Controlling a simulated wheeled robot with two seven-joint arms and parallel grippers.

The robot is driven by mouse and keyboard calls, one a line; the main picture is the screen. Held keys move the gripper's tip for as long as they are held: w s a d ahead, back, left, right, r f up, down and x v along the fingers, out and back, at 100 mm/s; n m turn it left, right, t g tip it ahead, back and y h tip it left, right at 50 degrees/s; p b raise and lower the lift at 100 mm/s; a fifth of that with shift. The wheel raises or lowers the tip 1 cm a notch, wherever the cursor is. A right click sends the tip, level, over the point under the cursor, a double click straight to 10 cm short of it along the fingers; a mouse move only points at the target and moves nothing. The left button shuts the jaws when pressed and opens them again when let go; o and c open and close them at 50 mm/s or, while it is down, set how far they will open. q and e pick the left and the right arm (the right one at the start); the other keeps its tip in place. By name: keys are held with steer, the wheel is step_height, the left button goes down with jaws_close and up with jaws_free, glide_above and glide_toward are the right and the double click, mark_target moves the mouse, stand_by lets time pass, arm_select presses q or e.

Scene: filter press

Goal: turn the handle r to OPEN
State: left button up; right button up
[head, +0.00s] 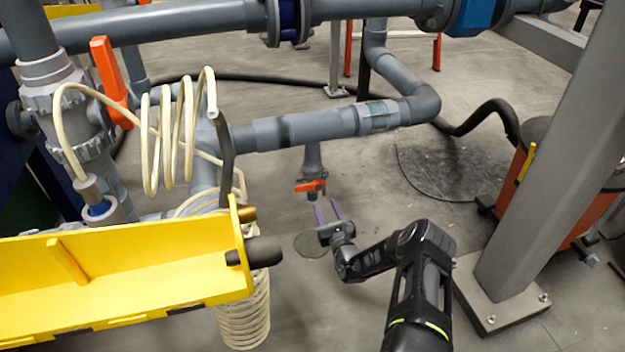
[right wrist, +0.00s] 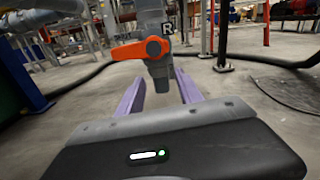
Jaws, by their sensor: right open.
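The orange handle r (head: 311,186) sits on a small grey valve that hangs under the horizontal grey pipe in the head view. In the right wrist view the handle (right wrist: 141,49) lies across the valve body, pointing left, with a label "R" on the pipe just above it. My right gripper (head: 328,211) is open, its two purple fingers pointing up toward the valve from just below and in front. In the right wrist view the fingers (right wrist: 158,88) stand on either side of the valve's lower outlet, apparently short of the handle. My left gripper is not in view.
A larger orange lever (head: 112,82) is on the left vertical pipe. A coiled cream hose (head: 170,140) and a yellow bracket (head: 120,262) fill the left. A grey post (head: 550,150) stands at right, by an orange bin (head: 570,195). Floor below the valve is open.

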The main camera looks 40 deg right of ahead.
mark_target(307, 189)
steer(key=shift+a, duration=0.1)
steer(key=w+a+r+m+b, duration=0.1)
steer(key=m+b, duration=0.2)
steer(key=m, duration=0.3)
steer(key=a+r+m+b, duration=0.1)
steer(key=m+b, duration=0.2)
steer(key=m, duration=0.3)
steer(key=w+a+r+m+b, duration=0.1)
steer(key=r+m+b, duration=0.1)
steer(key=m, duration=0.5)
steer(key=shift+w+a+b, duration=0.3)
steer(key=shift+b, duration=0.2)
steer(key=b+x, duration=0.1)
steer(key=x, duration=0.4)
steer(key=shift+w+f, duration=0.15)
steer(key=shift+w, duration=0.05)
steer(key=shift+w+d, duration=0.25)
steer(key=shift+w, duration=0.2)
jaws_close()
